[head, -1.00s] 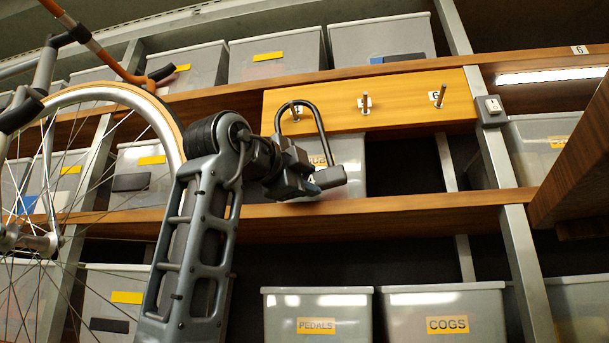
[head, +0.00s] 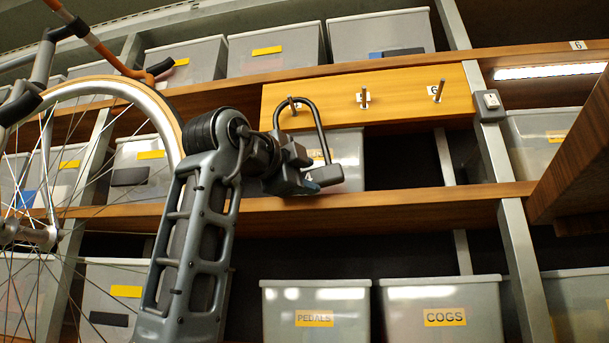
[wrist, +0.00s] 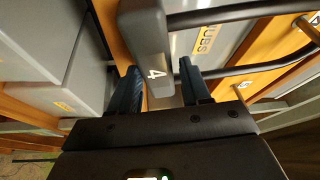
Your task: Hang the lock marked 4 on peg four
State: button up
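The lock marked 4 (head: 325,178) is a dark U-shaped shackle with a grey body; its number 4 shows in the wrist view (wrist: 155,60). My gripper (wrist: 160,90) has its two blue fingers on either side of the lock body, apparently closed on it. In the head view the shackle points up, in front of the left end of the yellow peg board (head: 400,97). The left peg (head: 293,104) shows inside the top of the loop; I cannot tell whether the shackle touches it. A plate in the wrist view seems to read 4 (wrist: 243,84).
A middle peg (head: 364,96) and a right peg (head: 438,91), marked 6, are bare. Grey bins stand on the shelves, including one labelled COGS (head: 445,318). A bicycle wheel (head: 165,115) is left of my arm. A brown wooden edge (head: 575,170) juts in at right.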

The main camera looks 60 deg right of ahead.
jog(key=o, duration=0.4)
jog(key=shift+c, duration=0.2)
jog(key=shift+f, duration=0.1)
